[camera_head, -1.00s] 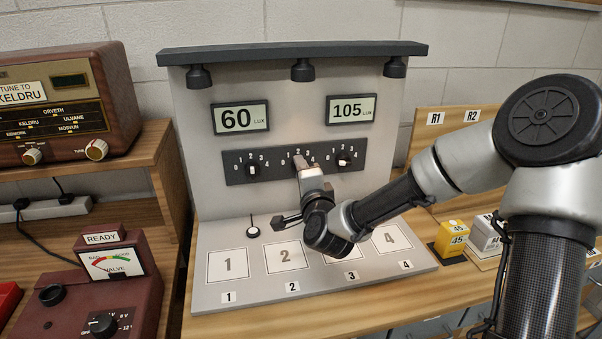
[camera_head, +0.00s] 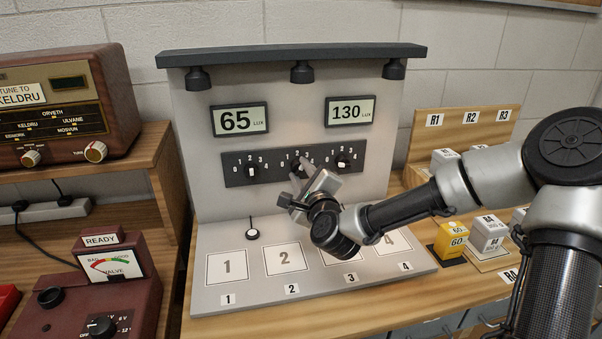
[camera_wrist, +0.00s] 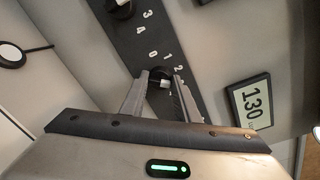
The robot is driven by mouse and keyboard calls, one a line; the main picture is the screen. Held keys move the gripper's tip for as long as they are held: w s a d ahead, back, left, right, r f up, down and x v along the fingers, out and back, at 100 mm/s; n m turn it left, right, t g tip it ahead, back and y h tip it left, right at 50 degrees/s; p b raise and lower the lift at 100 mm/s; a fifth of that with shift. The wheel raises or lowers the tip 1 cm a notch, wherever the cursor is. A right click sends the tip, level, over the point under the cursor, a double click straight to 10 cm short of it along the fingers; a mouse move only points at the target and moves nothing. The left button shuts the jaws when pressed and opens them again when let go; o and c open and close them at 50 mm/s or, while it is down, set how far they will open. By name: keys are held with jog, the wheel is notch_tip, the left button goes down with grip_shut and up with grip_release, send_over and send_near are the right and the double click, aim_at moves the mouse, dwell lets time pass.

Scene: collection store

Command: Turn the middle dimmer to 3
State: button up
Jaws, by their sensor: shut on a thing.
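The middle dimmer (camera_head: 296,168) is a dark knob on the black strip between two similar knobs. In the wrist view the dark middle knob (camera_wrist: 160,74) with a white patch lies between my fingertips. Its 0, 1 and 2 marks show; the pointer's setting cannot be read. My gripper (camera_head: 299,178) is shut on this knob, tilted, and hides part of it in the head view. The left display (camera_head: 240,119) reads 65 lux and the right display (camera_head: 350,111) reads 130 lux.
The left dimmer (camera_head: 251,170) and right dimmer (camera_head: 342,160) sit close on either side. A yellow block (camera_head: 450,239) and grey blocks stand right. A radio (camera_head: 60,105) and a red meter box (camera_head: 95,285) stand left.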

jog(key=shift+r, duration=0.1)
dwell(0.4)
jog(key=o, duration=1)
jog(key=shift+o, duration=0.2)
